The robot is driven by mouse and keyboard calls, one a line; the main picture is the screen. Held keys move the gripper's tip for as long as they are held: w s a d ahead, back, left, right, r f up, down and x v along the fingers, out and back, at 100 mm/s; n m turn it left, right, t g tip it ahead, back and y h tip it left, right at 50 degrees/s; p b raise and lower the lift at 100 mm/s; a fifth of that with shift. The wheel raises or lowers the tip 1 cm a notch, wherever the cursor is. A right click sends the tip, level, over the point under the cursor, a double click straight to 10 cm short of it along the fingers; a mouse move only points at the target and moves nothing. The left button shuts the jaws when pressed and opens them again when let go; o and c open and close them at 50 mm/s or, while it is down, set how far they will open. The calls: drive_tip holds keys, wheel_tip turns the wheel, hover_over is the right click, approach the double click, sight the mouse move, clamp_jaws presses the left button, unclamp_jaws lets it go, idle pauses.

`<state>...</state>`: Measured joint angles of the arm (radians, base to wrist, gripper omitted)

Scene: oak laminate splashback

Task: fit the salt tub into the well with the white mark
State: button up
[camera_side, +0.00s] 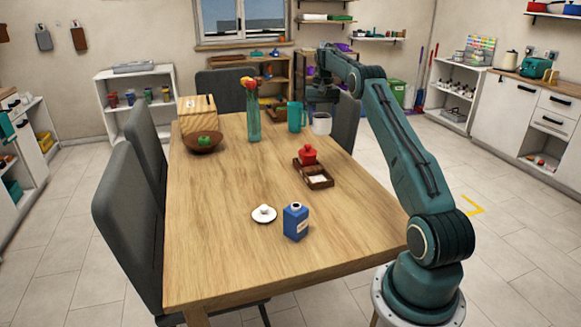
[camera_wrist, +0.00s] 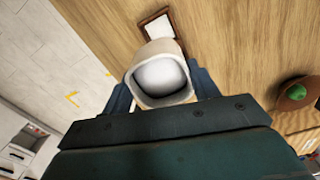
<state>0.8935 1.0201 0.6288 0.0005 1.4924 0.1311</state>
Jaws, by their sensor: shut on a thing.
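The salt tub (camera_side: 320,124) is a pale, square-sided tub near the far right of the table, beneath my gripper (camera_side: 321,97). In the wrist view my gripper (camera_wrist: 163,95) is shut on the tub (camera_wrist: 160,80), a finger on each side, with its whitish top facing the camera. I cannot tell whether its base touches the table. The dark wooden tray (camera_side: 325,184) lies nearer the side camera. A red lidded pot (camera_side: 308,155) stands in its far well; the near well shows the white mark (camera_side: 317,179). The wrist view shows the white mark (camera_wrist: 158,27) beyond the tub.
A bowl (camera_side: 202,144) holds a green fruit. The table's left front is clear.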

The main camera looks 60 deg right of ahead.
wheel_tip(320, 180, down, 16)
drive_tip(key=shift+r, duration=0.2)
idle(0.4)
drive_tip(key=shift+f, duration=2.1)
drive_tip(key=shift+f, duration=0.2)
drive_tip(key=o, duration=1.2)
drive_tip(key=shift+o, duration=0.2)
drive_tip(key=shift+r, duration=0.1)
wheel_tip(320, 180, up, 12)
